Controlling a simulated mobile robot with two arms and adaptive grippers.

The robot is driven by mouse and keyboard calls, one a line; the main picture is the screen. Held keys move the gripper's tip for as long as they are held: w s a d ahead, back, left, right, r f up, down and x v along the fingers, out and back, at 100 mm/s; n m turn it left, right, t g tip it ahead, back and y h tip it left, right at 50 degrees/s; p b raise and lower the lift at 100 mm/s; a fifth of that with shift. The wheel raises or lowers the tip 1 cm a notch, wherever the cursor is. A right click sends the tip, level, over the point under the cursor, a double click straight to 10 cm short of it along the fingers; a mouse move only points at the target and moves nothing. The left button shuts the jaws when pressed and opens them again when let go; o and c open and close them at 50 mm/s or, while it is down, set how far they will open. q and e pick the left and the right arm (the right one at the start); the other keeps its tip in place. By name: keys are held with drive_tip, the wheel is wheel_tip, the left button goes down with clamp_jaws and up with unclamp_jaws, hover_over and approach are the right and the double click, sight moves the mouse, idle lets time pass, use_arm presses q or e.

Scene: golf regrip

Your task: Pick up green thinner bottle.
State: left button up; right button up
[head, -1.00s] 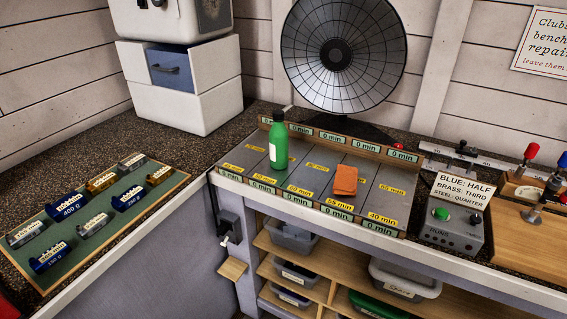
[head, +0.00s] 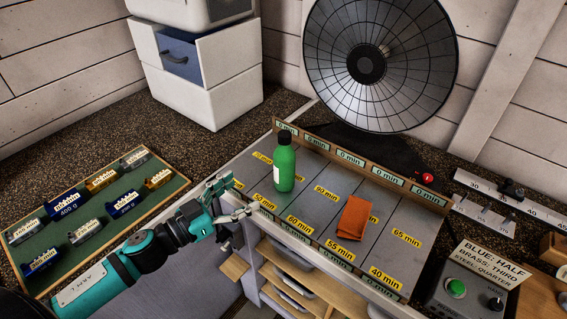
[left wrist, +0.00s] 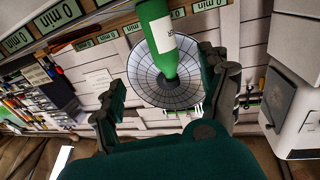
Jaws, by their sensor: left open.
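The green thinner bottle (head: 284,163) has a black cap and a pale label, and stands upright on the grey labelled board (head: 321,184). My left gripper (head: 236,197) is open and empty, to the left of the bottle and near the board's front left corner. In the left wrist view the bottle (left wrist: 158,38) shows upside down beyond the fingers of my left gripper (left wrist: 165,88), with clear space between them. My right gripper is not in view.
An orange cloth (head: 354,217) lies on the board, right of the bottle. A round metal dish (head: 380,60) stands behind. A green tray (head: 95,222) of labelled weights is at left. A control box (head: 464,285) stands at right.

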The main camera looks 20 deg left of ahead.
sight(276, 168)
use_arm(q)
drive_tip(key=p+x, duration=0.2)
drive_tip(key=x, duration=0.7)
drive_tip(key=shift+a, duration=0.1)
drive_tip(key=p+x, duration=0.2)
drive_tip(key=x, duration=0.3)
drive_tip(key=shift+w+a+r, duration=0.15)
drive_tip(key=shift+a, duration=0.05)
drive_tip(key=shift+w+d, duration=0.1)
drive_tip(key=shift+w, duration=0.05)
drive_tip(key=shift+c, duration=0.7)
drive_tip(key=c, duration=1.2)
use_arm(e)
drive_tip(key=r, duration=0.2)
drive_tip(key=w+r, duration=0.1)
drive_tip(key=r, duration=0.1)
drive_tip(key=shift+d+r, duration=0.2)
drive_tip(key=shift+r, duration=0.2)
